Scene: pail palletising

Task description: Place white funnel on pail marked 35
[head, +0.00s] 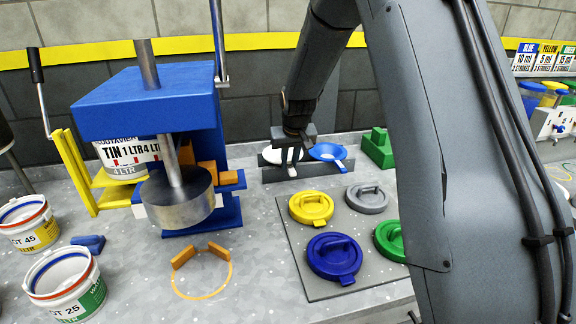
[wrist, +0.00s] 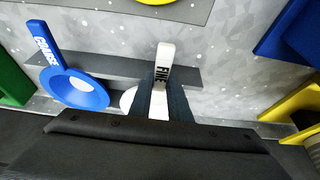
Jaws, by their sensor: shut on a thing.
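The white funnel (head: 274,156) is at the dark rack (head: 318,171) at the back of the bench. My gripper (head: 291,158) is shut on its handle; in the wrist view the handle (wrist: 165,62) reads FINE, and the fingers (wrist: 166,95) hide much of the funnel. I cannot tell whether it is lifted off the rack. Two white pails stand at the left of the head view: one (head: 30,236) reads "OT 45" with a yellow label, the other (head: 58,300) "OT 25" with a green label. I see no pail marked 35.
A blue funnel (head: 327,152) marked COARSE sits beside the white one. A blue press (head: 150,100) holding a tin (head: 128,155) stands left. Coloured lids (head: 311,206) lie on a grey mat (head: 318,286). A green block (head: 378,150) is right of the rack. An orange ring (head: 200,297) marks bare bench.

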